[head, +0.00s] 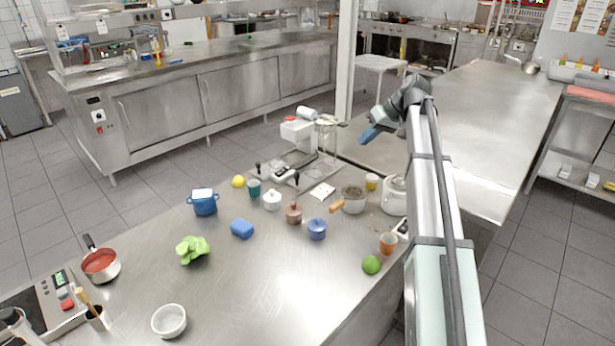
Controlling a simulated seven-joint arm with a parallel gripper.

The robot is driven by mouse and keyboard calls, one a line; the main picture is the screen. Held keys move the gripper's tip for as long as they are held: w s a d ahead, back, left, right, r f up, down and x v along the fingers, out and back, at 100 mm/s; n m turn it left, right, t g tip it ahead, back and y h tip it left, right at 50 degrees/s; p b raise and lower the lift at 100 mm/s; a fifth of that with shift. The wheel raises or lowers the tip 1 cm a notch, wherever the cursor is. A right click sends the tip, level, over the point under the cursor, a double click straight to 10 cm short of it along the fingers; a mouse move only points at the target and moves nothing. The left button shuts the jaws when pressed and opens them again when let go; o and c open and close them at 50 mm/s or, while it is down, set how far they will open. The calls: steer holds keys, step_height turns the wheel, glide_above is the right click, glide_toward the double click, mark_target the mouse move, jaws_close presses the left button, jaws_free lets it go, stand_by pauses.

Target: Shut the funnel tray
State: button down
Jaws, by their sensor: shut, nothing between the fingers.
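A white and clear machine (300,132) stands on a metal base at the far edge of the steel counter. It has a clear part at its right and a white and red piece on top. I cannot pick out the funnel tray for sure, or tell whether it is open. My gripper (369,134) is at the end of my raised arm, right of the machine and apart from it. Its blue fingers are shut and empty, pointing down and left.
A white post (347,60) rises behind the machine. The front middle is mostly clear.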

steer(key=a, duration=0.3)
glide_toward(299, 183)
steer(key=w+f, duration=0.2)
steer(key=f, duration=0.1)
steer(key=d+f, duration=0.1)
steer(key=shift+w+f, duration=0.4)
steer(key=shift+s+a+r, duration=0.1)
steer(key=shift+s+a, duration=0.1)
steer(key=shift+a, duration=0.35)
steer(key=shift+s+a, duration=0.2)
steer(key=shift+a, duration=0.4)
steer(key=shift+s+a, duration=0.2)
steer(key=shift+a, duration=0.55)
steer(key=shift+s, duration=0.1)
steer(key=s+a, duration=0.3)
steer(key=shift+s+a, duration=0.3)
steer(key=shift+a, duration=0.05)
